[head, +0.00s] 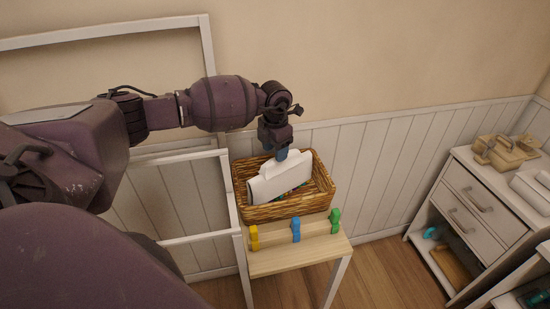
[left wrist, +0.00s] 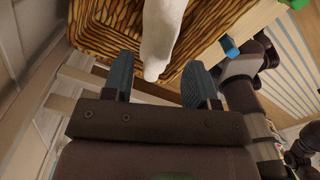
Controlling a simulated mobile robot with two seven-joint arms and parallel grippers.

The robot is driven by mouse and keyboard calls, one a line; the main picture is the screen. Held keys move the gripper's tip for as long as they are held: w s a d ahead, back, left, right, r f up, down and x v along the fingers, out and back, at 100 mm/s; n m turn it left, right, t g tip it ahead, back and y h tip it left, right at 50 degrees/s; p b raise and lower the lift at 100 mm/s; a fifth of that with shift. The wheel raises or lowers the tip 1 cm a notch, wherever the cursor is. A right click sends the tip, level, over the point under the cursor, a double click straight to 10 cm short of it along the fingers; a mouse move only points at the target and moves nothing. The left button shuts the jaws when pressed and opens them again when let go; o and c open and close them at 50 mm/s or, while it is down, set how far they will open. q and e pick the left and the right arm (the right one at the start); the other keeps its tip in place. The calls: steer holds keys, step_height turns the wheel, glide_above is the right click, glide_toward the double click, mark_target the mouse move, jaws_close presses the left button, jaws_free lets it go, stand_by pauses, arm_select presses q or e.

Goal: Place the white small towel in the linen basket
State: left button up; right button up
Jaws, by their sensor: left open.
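The white small towel (head: 280,178) is folded and sits tilted inside the wicker linen basket (head: 290,208), with its upper edge above the rim. My left gripper (head: 282,153) points down at the towel's top edge. In the left wrist view the gripper's two blue-grey fingers (left wrist: 158,75) stand apart, with the end of the towel (left wrist: 158,45) between them and gaps beside it. The basket's woven wall (left wrist: 105,25) shows behind. The towel's lower part is hidden inside the basket.
The basket stands on a small wooden table (head: 285,258). Yellow (head: 254,238), blue (head: 296,229) and green (head: 335,221) clips stand along its front. A white metal frame (head: 205,45) is at the left. A white drawer cabinet (head: 475,205) stands at the right, with open floor between.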

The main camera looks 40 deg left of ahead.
arm_select(q)
step_height(320, 180, up, 8)
steer(key=shift+r+b, duration=0.25)
steer(key=shift+b, duration=0.1)
stand_by(0.4)
